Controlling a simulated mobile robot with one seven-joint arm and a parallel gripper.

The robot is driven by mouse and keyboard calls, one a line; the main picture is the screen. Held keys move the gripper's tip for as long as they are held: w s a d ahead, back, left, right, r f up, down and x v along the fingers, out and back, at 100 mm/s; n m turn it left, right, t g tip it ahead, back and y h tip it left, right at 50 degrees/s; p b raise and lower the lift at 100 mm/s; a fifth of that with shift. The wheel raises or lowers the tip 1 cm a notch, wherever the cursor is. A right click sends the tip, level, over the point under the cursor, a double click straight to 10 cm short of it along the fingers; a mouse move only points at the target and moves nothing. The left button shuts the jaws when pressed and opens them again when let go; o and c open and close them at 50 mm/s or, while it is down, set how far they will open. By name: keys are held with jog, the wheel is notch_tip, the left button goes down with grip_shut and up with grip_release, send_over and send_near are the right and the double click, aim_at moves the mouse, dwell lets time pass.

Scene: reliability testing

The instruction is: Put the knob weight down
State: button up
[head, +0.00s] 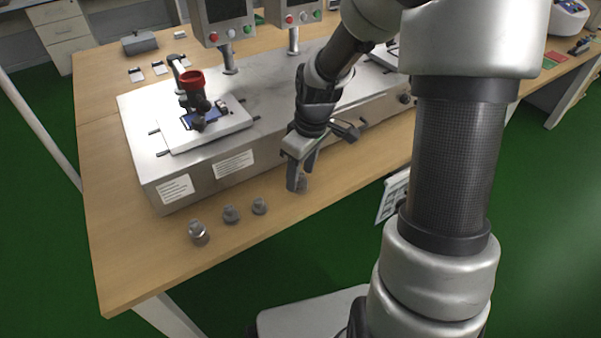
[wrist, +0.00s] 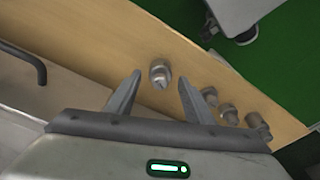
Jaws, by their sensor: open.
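A small grey metal knob weight (wrist: 160,73) stands on the wooden table between the open fingertips of my gripper (wrist: 159,84) in the wrist view, with a gap on each side. In the head view my gripper (head: 299,184) points down near the table's front edge, and the knob weight (head: 302,184) shows partly behind a finger. Three more knob weights stand in a row to its left: a small one (head: 260,206), a middle one (head: 231,214) and a larger one (head: 198,233). They also show at the right in the wrist view.
A long metal test machine (head: 205,181) stands just behind the weights, with a red-topped fixture (head: 192,84) on its plate. The wooden table (head: 130,255) is bare at the front left. Its front edge lies close to the weights, with green floor below.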

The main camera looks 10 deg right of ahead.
aim_at(307, 184)
notch_tip(307, 184, up, 11)
jog(key=s+d+p, duration=0.1)
jog(key=p, duration=0.2)
jog(key=shift+s, duration=0.15)
